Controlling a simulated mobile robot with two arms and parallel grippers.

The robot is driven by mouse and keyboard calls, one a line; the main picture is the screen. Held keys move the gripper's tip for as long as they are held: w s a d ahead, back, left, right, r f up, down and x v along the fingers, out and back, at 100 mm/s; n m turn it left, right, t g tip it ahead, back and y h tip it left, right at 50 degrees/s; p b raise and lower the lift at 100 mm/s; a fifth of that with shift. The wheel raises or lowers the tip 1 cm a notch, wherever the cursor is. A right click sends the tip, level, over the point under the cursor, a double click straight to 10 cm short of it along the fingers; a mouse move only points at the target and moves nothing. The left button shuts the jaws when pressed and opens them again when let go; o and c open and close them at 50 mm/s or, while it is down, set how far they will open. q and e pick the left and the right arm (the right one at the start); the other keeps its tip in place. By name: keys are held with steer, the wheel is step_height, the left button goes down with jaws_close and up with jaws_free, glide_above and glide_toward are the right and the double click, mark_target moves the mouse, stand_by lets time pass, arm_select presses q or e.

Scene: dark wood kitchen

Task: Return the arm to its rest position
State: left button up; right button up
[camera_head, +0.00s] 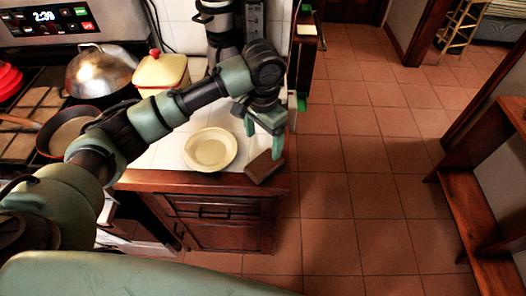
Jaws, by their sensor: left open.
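My left arm reaches in from the left across the stove and counter. Its green gripper (264,133) hangs above the counter's right end, fingers pointing down and apart, with nothing seen between them. Just below it, a brown block-shaped item (264,167) lies at the counter's front right corner. I cannot tell whether a fingertip touches it. A cream plate (210,149) sits on the white-tiled counter (170,154) to the left of the gripper. My right gripper is not in view.
A yellow lidded pot (161,73) stands behind my forearm. A domed metal lid or wok (101,71) and a frying pan (70,132) are on the stove at left. A dark appliance stands behind the gripper. Open tiled floor (370,190) lies right, with a wooden shelf (480,190) beyond.

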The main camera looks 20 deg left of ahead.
arm_select(q)
steer(key=shift+r, duration=0.85)
steer(key=s+d+f+t+h, duration=0.25)
steer(key=s+d+f, duration=0.45)
steer(key=s+f, duration=0.4)
steer(key=s+a+f+n+t+y, duration=0.15)
steer(key=s+a+n, duration=0.25)
steer(key=s+a, duration=0.95)
step_height(320, 180, down, 30)
steer(key=s+d+r+g+b, duration=0.1)
steer(key=s+g+b, duration=0.1)
steer(key=s+a+f+g+y, duration=0.1)
steer(key=s+a+f, duration=0.2)
steer(key=s+f, duration=1.3)
steer(key=shift+f+m+b, duration=0.2)
steer(key=shift+m+b, duration=0.1)
steer(key=shift+b, duration=0.05)
